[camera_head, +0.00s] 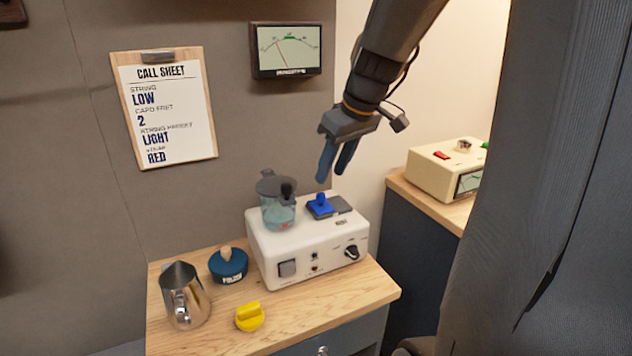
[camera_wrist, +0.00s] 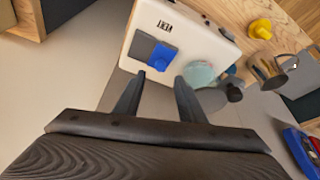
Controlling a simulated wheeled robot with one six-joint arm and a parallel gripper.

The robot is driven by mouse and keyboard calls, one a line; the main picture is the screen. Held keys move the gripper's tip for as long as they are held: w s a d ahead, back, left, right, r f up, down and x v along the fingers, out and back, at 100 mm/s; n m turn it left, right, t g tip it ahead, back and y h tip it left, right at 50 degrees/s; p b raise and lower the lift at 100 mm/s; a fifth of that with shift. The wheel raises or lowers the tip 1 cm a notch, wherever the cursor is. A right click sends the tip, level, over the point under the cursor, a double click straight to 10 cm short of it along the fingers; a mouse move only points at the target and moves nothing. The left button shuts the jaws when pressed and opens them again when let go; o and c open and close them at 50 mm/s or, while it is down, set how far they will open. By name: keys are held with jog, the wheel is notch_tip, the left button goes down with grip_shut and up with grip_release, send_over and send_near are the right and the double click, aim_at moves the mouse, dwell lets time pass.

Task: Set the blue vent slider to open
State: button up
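The blue vent slider (camera_head: 320,206) sits on a dark grey track (camera_head: 342,204) on top of a white box (camera_head: 312,253). It covers the left end of the track in the head view, and the track's right end is bare. In the wrist view the blue slider (camera_wrist: 160,57) lies just beyond my fingertips, beside the word VENT on the box. My gripper (camera_head: 335,175) hangs above the slider, fingers pointing down and apart, with nothing between them. In the wrist view the open fingers (camera_wrist: 160,78) show on either side of a gap.
A lidded glass jar (camera_head: 279,212) stands on the box, left of the slider. A metal pitcher (camera_head: 184,296), a round blue item (camera_head: 228,266) and a yellow knob-like piece (camera_head: 250,317) sit on the wooden top (camera_head: 340,303). A cream device (camera_head: 445,172) stands at right.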

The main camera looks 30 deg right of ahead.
aim_at(321, 194)
jog(key=x, duration=0.7)
jog(key=shift+f+p, duration=0.25)
jog(key=shift+p, duration=0.05)
jog(key=shift+c, duration=0.2)
jog(key=shift+a, duration=0.1)
grip_shut()
